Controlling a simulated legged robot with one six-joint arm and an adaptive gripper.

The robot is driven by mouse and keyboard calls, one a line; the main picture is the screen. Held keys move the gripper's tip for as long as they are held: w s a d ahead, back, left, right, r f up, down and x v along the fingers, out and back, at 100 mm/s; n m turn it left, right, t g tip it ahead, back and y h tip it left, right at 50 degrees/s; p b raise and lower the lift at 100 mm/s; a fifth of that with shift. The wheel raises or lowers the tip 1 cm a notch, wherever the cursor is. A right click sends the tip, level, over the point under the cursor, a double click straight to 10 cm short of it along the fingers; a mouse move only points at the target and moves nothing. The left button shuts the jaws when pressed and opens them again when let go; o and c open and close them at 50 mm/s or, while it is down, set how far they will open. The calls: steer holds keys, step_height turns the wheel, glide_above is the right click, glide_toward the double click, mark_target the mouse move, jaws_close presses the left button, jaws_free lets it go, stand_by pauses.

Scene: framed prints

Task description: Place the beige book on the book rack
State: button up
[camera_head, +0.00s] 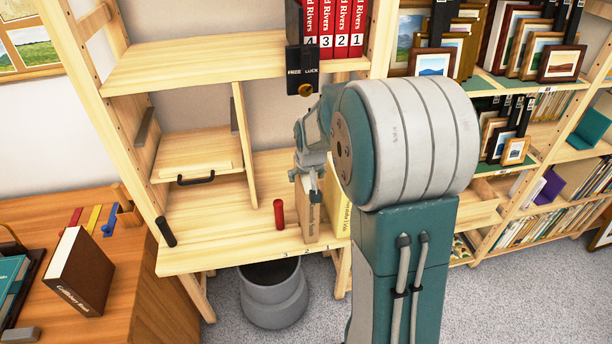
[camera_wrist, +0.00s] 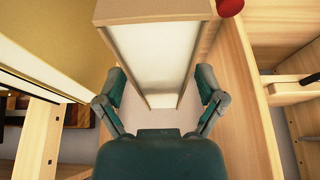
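The beige book (camera_head: 307,212) stands upright on the lower board of the wooden rack (camera_head: 230,248), near its front edge. In the wrist view I look along the beige book (camera_wrist: 155,50), with its pale page side and brown end showing. My gripper (camera_head: 311,182) is at the upper part of the book. In the wrist view my gripper (camera_wrist: 161,80) has one finger on each side of the book, very close to its faces. I cannot tell whether both fingers press on it.
A yellow book (camera_head: 340,212) stands just right of the beige one. A red cylinder (camera_head: 279,213) stands to its left. Red numbered volumes (camera_head: 340,28) and a black box (camera_head: 302,70) are above. A brown book (camera_head: 82,270) stands on the desk; a grey bin (camera_head: 273,295) is below.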

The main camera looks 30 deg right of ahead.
steer(key=shift+r, duration=0.1)
steer(key=v, duration=1.1)
steer(key=shift+r, duration=0.15)
steer(key=s+a+r+n, duration=0.1)
steer(key=s+a, duration=0.5)
steer(key=s, duration=0.4)
steer(key=s+a+r+n+t+y, duration=0.1)
steer(key=s+a+r+n, duration=0.1)
steer(key=s+a, duration=0.5)
steer(key=s, duration=0.4)
steer(key=shift+s+a, duration=0.2)
steer(key=shift+s, duration=0.1)
